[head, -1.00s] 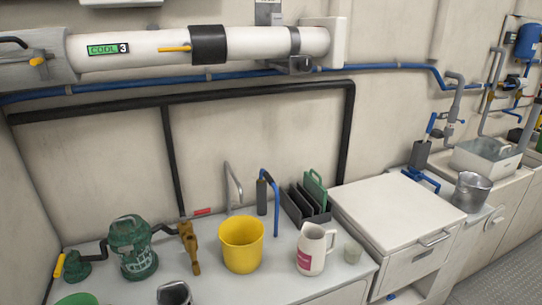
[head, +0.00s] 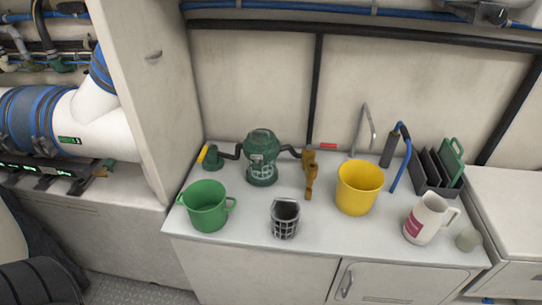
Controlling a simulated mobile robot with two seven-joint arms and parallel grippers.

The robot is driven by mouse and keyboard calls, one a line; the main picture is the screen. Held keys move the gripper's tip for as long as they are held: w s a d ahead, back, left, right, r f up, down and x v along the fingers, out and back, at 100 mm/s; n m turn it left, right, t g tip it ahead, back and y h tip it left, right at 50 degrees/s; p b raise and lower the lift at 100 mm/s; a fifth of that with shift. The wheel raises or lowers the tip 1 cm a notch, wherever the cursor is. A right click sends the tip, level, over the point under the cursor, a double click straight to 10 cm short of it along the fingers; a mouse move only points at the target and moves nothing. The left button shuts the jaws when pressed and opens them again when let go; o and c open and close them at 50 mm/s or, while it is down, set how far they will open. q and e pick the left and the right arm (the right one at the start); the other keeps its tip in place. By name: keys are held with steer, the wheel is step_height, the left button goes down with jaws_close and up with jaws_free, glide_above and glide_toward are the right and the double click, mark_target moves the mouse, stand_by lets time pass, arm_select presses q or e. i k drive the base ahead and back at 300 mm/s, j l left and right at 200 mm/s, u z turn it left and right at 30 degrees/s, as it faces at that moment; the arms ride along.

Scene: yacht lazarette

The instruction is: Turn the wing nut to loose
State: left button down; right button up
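I cannot make out a wing nut at this size. A green strainer-like housing (head: 262,158) with a caged body stands upright at the back of the white counter, with dark pipes on both sides. A small green valve (head: 212,157) with a yellow handle is left of it. A brass-coloured valve (head: 310,174) is right of it. A dark mesh basket (head: 285,219) stands on the counter in front of the housing. Neither of my grippers is in view.
On the white counter (head: 245,228) stand a green bucket (head: 207,206), a yellow bucket (head: 358,188), a white jug (head: 428,218), a small cup (head: 468,239) and a dark rack (head: 436,172). A partition (head: 150,90) rises at the left. Front counter centre-right is clear.

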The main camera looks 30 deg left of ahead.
mark_target(256, 158)
steer(key=i, duration=0.35)
steer(key=i+u, duration=0.1)
steer(key=u, duration=0.4)
steer(key=i+u, duration=0.1)
steer(key=u, duration=0.35)
